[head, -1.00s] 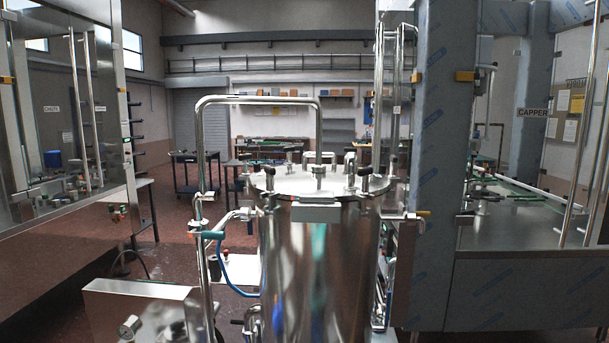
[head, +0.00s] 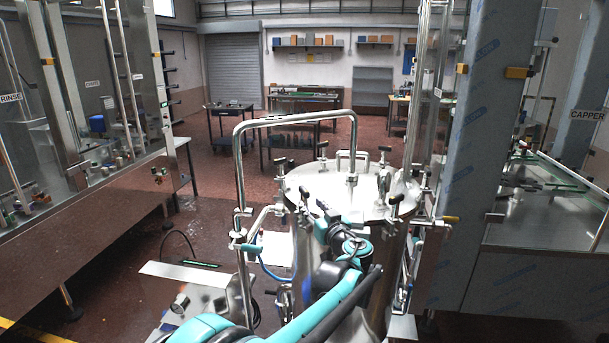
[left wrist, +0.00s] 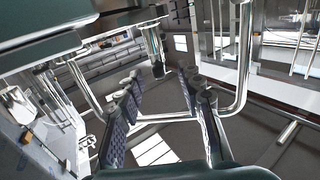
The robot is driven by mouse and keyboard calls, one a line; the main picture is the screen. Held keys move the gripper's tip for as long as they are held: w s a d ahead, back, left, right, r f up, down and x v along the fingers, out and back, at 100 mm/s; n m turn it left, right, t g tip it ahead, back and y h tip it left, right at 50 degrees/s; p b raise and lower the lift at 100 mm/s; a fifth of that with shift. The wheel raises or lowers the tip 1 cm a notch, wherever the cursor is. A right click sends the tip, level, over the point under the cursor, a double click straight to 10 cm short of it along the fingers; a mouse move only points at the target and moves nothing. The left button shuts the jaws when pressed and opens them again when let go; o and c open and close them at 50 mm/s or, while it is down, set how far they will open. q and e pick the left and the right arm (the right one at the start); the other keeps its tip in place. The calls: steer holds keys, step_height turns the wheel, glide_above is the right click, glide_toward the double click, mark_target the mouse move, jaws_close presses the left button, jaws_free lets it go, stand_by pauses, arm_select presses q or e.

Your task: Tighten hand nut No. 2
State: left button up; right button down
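The steel tank (head: 385,262) has a round lid (head: 318,180) with several black-topped hand nuts around its rim. They include one at the left (head: 281,162), one at the back (head: 323,146), one at the back right (head: 385,150) and one at the front right (head: 396,199). I can read no numbers, so I cannot tell which is No. 2. My left gripper (head: 328,215) is at the lid's front edge, and its arm hides part of the tank. In the left wrist view its fingers (left wrist: 162,85) are apart, with nothing clearly between them. My right gripper is not in view.
A bent steel pipe (head: 240,165) rises close to the lid's left side. A film-wrapped column (head: 470,150) stands to the right of the tank. A filling machine (head: 75,230) is at the left, and tables (head: 228,108) stand at the back.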

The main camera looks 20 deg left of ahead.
mark_target(304, 192)
arm_select(q)
steer(key=shift+w+a+r, duration=0.1)
steer(key=shift+w+r, duration=0.3)
steer(key=p+x, duration=0.1)
steer(key=x, duration=0.6)
steer(key=shift+w+a, duration=0.1)
steer(key=shift+a, duration=0.05)
jaws_close()
